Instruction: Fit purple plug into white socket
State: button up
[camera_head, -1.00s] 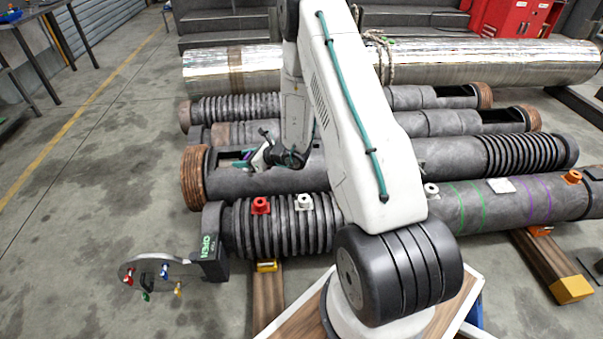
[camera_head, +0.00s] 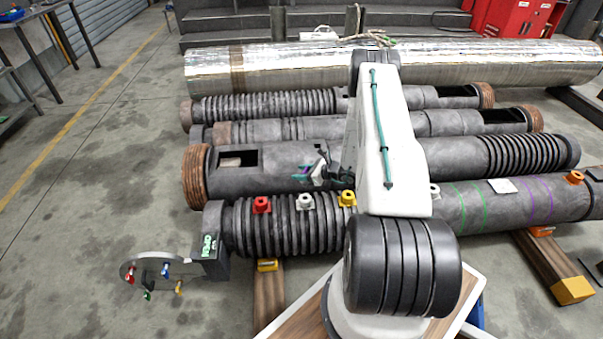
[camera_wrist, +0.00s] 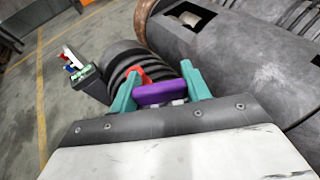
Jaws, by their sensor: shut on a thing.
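My gripper (camera_head: 311,171) is above the second barrel from the front, behind the ribbed front barrel. In the wrist view its teal fingers (camera_wrist: 160,84) are shut on the purple plug (camera_wrist: 158,94), a flat purple piece between them. The plug is small and hard to make out in the head view. A white socket (camera_head: 304,202) stands on the ribbed part of the front barrel, apart from the gripper and closer to my base. Another white fitting (camera_head: 435,190) shows farther right on the same barrel, partly hidden by my arm.
A red socket (camera_head: 262,205) and a yellow socket (camera_head: 347,198) flank the white one. An orange socket (camera_head: 575,178) is at the far right. A round rack with colored pieces (camera_head: 150,273) stands at the front left. The barrel behind has an open cutout (camera_head: 238,160).

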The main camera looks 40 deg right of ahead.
jog(key=shift+s, duration=0.15)
jog(key=shift+f, duration=2.9)
jog(key=shift+f, duration=1.85)
jog(key=o, duration=1.1)
jog(key=v, duration=0.7)
jog(key=shift+s+d+r, duration=0.15)
jog(key=shift+s, duration=0.15)
